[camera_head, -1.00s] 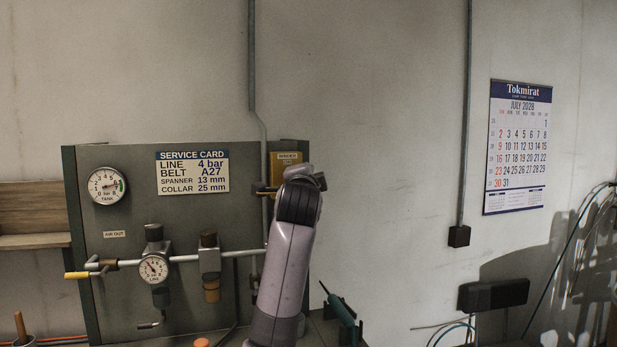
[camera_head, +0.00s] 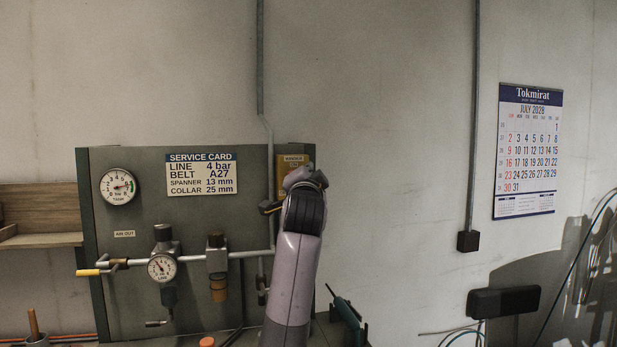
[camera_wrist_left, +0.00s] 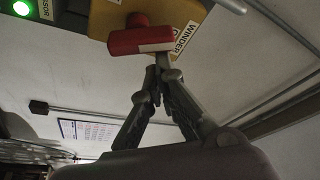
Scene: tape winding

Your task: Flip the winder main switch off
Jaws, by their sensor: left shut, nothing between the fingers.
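The winder main switch shows in the left wrist view as a red handle (camera_wrist_left: 140,40) on a yellow plate (camera_wrist_left: 185,14) with a WINDER label. In that view the handle lies crosswise; its label's on/off wording is not fully readable. My left gripper (camera_wrist_left: 160,66) is shut and empty, its fingertips right at the handle's edge; I cannot tell whether they touch it. In the head view the yellow plate (camera_head: 293,161) sits at the upper right of the panel. My left arm covers the switch's lower part there and hides the gripper's fingertips. My right gripper is not in view.
The grey-green panel (camera_head: 130,225) carries a tank gauge (camera_head: 118,186), a service card (camera_head: 202,174) and a line gauge (camera_head: 162,267) on a pipe. A lit green lamp (camera_wrist_left: 22,8) is near the switch in the wrist view. A calendar (camera_head: 527,152) hangs on the wall.

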